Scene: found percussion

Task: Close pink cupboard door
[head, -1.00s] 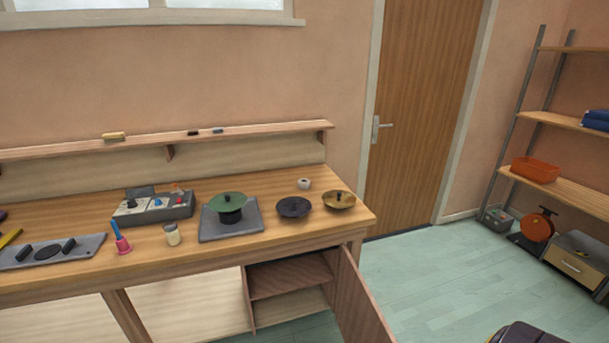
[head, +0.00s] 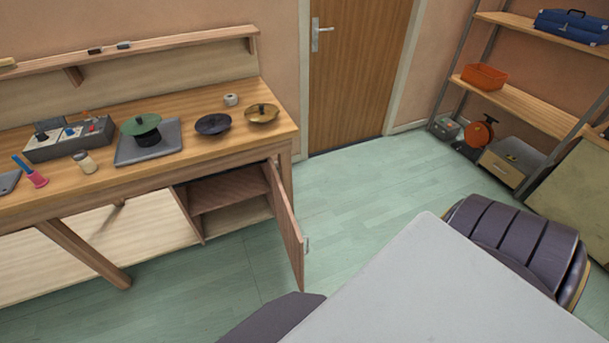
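The cupboard door (head: 284,225) stands wide open under the right end of the workbench, swung out toward me. It looks pinkish brown wood, with a small pale handle (head: 306,245) near its free edge. The open cupboard (head: 228,190) shows one inner shelf and looks empty. Neither of my grippers shows in the head view, so I cannot see where they are relative to the door.
The workbench (head: 210,172) carries a green cymbal (head: 141,124), a dark cymbal (head: 213,124), a brass cymbal (head: 262,113) and a control box (head: 70,138). Green floor (head: 360,190) is clear right of the door. A shelf rack (head: 520,100) stands at the right.

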